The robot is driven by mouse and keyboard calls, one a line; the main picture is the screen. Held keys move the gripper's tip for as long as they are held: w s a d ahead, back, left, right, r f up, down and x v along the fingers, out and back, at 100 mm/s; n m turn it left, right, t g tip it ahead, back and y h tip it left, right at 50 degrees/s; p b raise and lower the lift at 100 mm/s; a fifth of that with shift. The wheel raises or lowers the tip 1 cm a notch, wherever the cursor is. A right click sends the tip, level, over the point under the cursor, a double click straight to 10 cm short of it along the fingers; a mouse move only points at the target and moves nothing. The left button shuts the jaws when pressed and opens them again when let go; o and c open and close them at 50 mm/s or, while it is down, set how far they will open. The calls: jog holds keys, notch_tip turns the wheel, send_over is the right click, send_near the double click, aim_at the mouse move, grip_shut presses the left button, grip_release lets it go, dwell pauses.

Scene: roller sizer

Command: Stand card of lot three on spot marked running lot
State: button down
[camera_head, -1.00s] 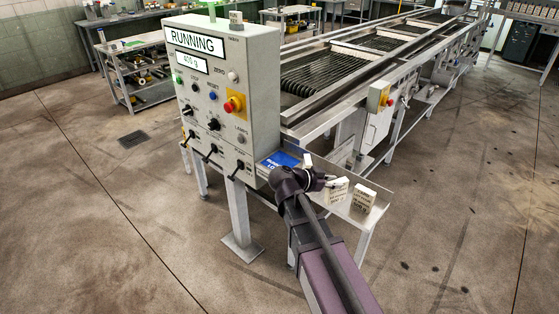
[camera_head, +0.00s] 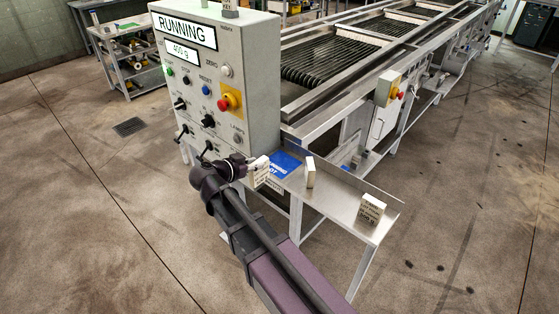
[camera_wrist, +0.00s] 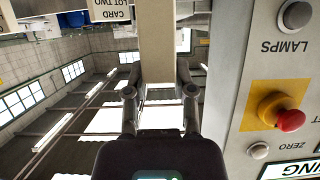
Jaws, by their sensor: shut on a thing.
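My gripper (camera_head: 249,168) is shut on a cream card (camera_head: 260,172), held upright at the left end of the steel shelf, just left of the blue marked spot (camera_head: 284,164). The card's lettering is too small to read in the head view. In the wrist view the held card (camera_wrist: 157,40) stands between the fingers (camera_wrist: 158,78) with a plain side showing. A second card (camera_head: 310,172) stands edge-on right of the blue spot. A third card (camera_head: 372,209) stands near the shelf's right end. In the wrist view a card reading LOT TWO (camera_wrist: 110,11) appears upside down.
The control panel (camera_head: 213,80) rises close behind and left of my gripper, with knobs, levers and a red stop button (camera_head: 227,102). The roller sizer (camera_head: 330,75) runs behind the shelf (camera_head: 340,205). The shelf is clear between the second and third cards.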

jog(key=shift+w+a, duration=0.1)
dwell(0.3)
jog(key=shift+w+d, duration=0.2)
jog(key=shift+w, duration=0.35)
jog(key=w+d+f+b, duration=0.1)
jog(key=w+d, duration=0.4)
jog(key=w, duration=0.7)
jog(key=shift+w+f, duration=0.2)
jog(key=shift+w+d+f+b, duration=0.1)
jog(key=shift+w+f+b, duration=0.1)
jog(key=shift+f+b, duration=0.45)
jog(key=shift+w+d+f+b, duration=0.1)
jog(key=shift+w+f+b, duration=0.1)
jog(key=shift+f+b, duration=0.45)
jog(key=shift+w+d+f+b, duration=0.1)
jog(key=shift+w+f+b, duration=0.1)
jog(key=shift+f+b, duration=0.45)
jog(key=shift+r, duration=0.15)
